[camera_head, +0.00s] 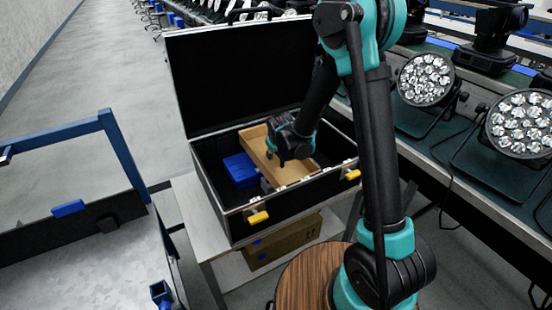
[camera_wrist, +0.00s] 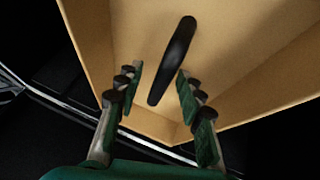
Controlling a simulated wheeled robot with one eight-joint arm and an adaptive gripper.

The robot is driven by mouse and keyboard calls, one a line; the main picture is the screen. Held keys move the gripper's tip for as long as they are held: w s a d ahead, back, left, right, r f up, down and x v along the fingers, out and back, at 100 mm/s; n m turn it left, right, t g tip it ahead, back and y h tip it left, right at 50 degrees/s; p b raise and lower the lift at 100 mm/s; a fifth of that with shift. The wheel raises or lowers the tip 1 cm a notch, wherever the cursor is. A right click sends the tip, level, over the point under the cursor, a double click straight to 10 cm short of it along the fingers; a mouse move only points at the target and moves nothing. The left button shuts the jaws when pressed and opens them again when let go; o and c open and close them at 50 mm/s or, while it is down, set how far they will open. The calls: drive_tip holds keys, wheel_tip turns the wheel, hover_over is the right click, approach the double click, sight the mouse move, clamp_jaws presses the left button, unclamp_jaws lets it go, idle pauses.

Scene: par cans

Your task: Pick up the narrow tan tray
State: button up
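The narrow tan tray (camera_head: 258,155) lies in the open black case, and its inside fills much of the wrist view (camera_wrist: 240,50). A dark elongated piece (camera_wrist: 173,60), perhaps a handle, shows against the tray. My gripper (camera_head: 279,158) is over the tray and hides part of it. In the wrist view my gripper (camera_wrist: 158,75) is open, its two green-backed fingers apart with the dark piece between them in the picture. I cannot tell whether a finger touches the tray or that piece.
The black case (camera_head: 205,185) stands open on a light table (camera_head: 193,205), lid raised behind. A blue box (camera_head: 240,170) sits left of the tray inside. Case walls and yellow latches (camera_head: 258,217) rim the opening. Stage lights (camera_head: 425,79) line the bench at right.

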clamp_jaws()
drive_tip(key=shift+r, duration=0.1)
idle(0.3)
